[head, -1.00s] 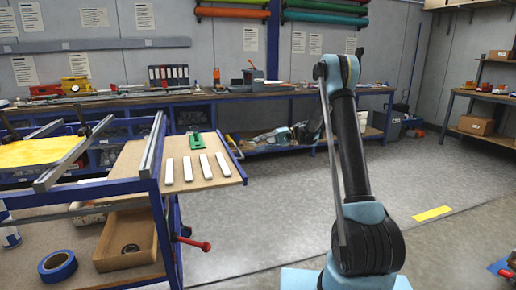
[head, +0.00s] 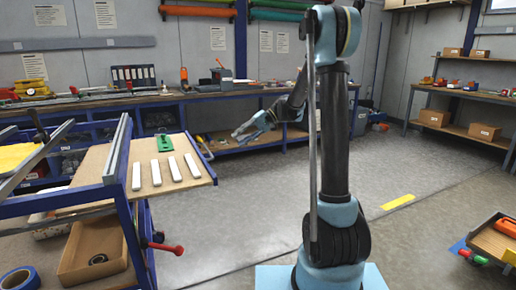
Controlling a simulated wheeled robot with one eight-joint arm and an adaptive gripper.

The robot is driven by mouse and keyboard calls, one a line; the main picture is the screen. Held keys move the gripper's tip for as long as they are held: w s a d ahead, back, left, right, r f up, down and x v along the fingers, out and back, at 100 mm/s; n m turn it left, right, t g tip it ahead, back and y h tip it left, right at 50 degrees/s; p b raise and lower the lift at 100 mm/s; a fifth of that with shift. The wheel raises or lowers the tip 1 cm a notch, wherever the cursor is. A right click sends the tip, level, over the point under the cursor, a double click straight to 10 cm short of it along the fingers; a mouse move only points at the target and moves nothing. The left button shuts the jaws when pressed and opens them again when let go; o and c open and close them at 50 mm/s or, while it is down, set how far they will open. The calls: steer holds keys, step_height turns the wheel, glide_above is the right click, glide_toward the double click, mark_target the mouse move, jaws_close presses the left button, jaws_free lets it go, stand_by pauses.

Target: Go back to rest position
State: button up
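My arm stands nearly upright right of the middle of the head view, then bends back down at the top. My gripper (head: 243,134) hangs in the air left of the upright arm and points down to the left. It appears in front of the shelf under the long workbench (head: 215,98). Nothing is clearly held in it. It is too small here to tell whether its fingers are apart. Part of the forearm is hidden behind the upright links.
At the left stands a blue-framed cart (head: 130,205) with several white strips (head: 155,173) and a green object (head: 164,143) on its board. A red-handled clamp (head: 165,247) sticks out from it. A wooden tray (head: 497,238) stands at the right edge. Grey floor (head: 235,215) between is clear.

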steer(key=s+d+m+t+h, duration=0.1)
steer(key=s+d+t+h, duration=0.15)
steer(key=s+d, duration=0.65)
steer(key=s+d+f+t+h, duration=0.1)
steer(key=s+d+f, duration=0.3)
steer(key=s, duration=0.5)
steer(key=s+d+f+m+t+h, duration=0.1)
steer(key=s+d+f+h, duration=0.3)
steer(key=s+d, duration=0.3)
steer(key=s+d+f+t+h, duration=0.1)
steer(key=s+d+f+h, duration=0.2)
steer(key=s, duration=0.7)
steer(key=d+f, duration=0.2)
steer(key=d, duration=0.1)
steer(key=shift+s+d+f+m, duration=0.15)
steer(key=shift+s+d+m, duration=0.1)
steer(key=shift+s+m, duration=0.05)
steer(key=shift+h, duration=0.25)
